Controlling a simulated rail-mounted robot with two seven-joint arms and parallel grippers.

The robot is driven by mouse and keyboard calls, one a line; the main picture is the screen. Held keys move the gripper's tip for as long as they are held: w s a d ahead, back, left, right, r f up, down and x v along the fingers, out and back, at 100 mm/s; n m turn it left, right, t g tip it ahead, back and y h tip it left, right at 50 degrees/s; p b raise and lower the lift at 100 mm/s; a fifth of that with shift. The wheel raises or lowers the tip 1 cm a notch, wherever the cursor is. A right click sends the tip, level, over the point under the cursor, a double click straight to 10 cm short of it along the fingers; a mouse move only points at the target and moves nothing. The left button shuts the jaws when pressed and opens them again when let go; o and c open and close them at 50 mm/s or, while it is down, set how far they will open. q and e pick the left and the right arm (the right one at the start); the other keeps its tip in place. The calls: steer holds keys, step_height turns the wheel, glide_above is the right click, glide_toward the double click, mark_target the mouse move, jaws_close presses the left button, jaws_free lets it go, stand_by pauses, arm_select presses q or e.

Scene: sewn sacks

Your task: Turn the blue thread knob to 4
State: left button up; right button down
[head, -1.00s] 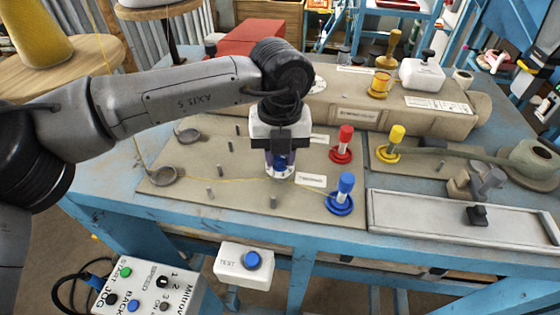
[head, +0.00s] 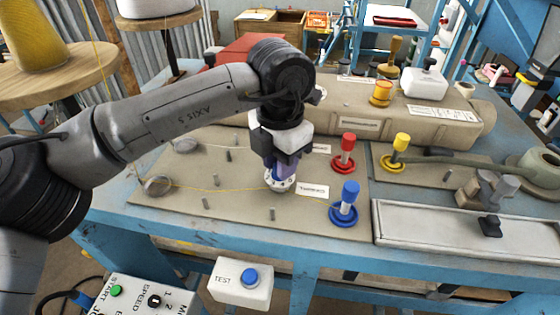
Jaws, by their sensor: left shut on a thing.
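The blue thread knob (head: 281,170) stands on the sewing plate left of the white label, mostly hidden by my left gripper. A white dial (head: 280,186) with small dark marks shows at its foot; I cannot read the number. My left gripper (head: 279,166) points down from above and is shut on the blue knob. A thin yellow thread (head: 230,188) runs across the plate to this spot. My right gripper is not in view.
A blue post with a disc (head: 345,208) stands to the right, with red (head: 345,155) and yellow (head: 396,155) ones behind. Several short grey pins stand on the beige plate (head: 240,210). A long beige machine arm (head: 360,110) lies behind. A TEST box (head: 240,281) hangs at the table's front.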

arm_select(q)
steer(key=shift+m, duration=0.6)
steer(key=shift+r, duration=0.1)
steer(key=o, duration=0.9)
step_height(320, 180, up, 14)
steer(key=shift+f+b, duration=0.15)
steer(key=shift+b, duration=0.45)
steer(key=shift+f, duration=0.1)
